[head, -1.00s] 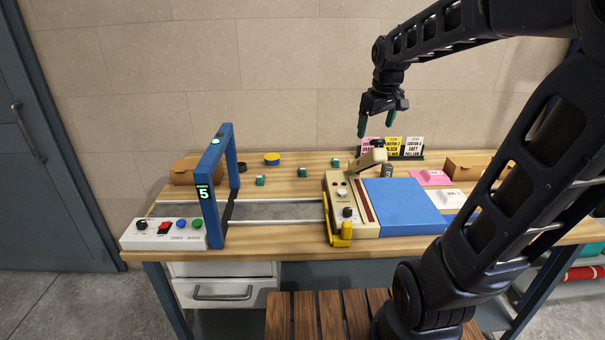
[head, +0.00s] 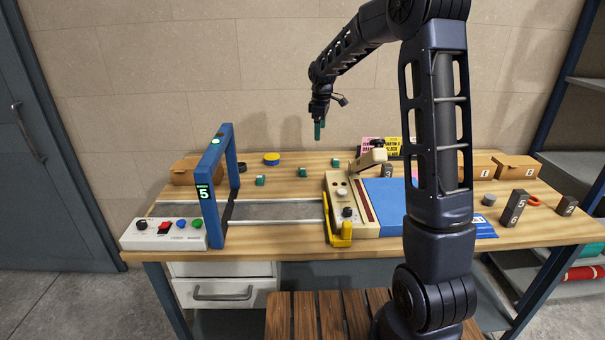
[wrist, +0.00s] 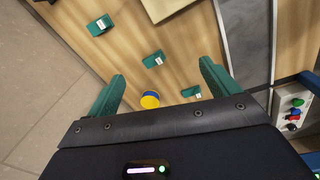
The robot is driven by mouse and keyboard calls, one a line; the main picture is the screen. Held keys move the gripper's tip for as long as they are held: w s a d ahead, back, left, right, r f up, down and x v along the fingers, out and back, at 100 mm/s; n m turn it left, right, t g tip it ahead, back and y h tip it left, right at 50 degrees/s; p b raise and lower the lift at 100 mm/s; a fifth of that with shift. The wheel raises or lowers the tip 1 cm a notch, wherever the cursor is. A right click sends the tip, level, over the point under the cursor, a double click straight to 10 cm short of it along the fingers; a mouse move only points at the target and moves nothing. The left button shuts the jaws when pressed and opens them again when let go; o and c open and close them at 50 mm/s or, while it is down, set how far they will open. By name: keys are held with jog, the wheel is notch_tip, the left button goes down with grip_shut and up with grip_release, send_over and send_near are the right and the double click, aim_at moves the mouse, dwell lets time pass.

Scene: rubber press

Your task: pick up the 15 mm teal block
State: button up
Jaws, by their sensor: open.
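Three teal blocks with small white labels lie on the wooden bench: a left one (head: 260,181), a middle one (head: 302,174) and a right one (head: 336,162). The labels are too small to read, so I cannot tell which is the 15 mm block. The wrist view also shows three teal blocks, one at the top (wrist: 100,25), one in the middle (wrist: 153,59) and one near the right finger (wrist: 191,91). My gripper (head: 319,134) is open and empty, pointing down, well above the bench near the blocks. Its teal fingers show in the wrist view (wrist: 162,72).
A yellow and blue disc (head: 272,159) lies behind the blocks. A blue arch (head: 211,165) stands over a grey track at left. The beige press (head: 345,210) with its raised lever stands right of the blocks. My arm hides part of the bench's right side.

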aim_at(302, 170)
jog(key=w+a+f+n, duration=0.1)
jog(key=w+a+f, duration=0.1)
jog(key=f, duration=0.3)
jog(key=w+a+f+n, duration=0.1)
jog(key=w+a+f, duration=0.1)
jog(key=f, duration=0.3)
jog(key=w+a+f+n+g, duration=0.1)
jog(key=w+a+f, duration=0.2)
jog(key=f, duration=0.2)
jog(key=shift+w+a+f+n, duration=0.1)
jog(key=shift+w+n, duration=0.3)
jog(key=shift+d+f, duration=0.2)
jog(key=shift+f, duration=1.35)
jog(key=shift+d+f, duration=0.15)
jog(key=shift+f, duration=1.4)
jog(key=c, duration=1.3)
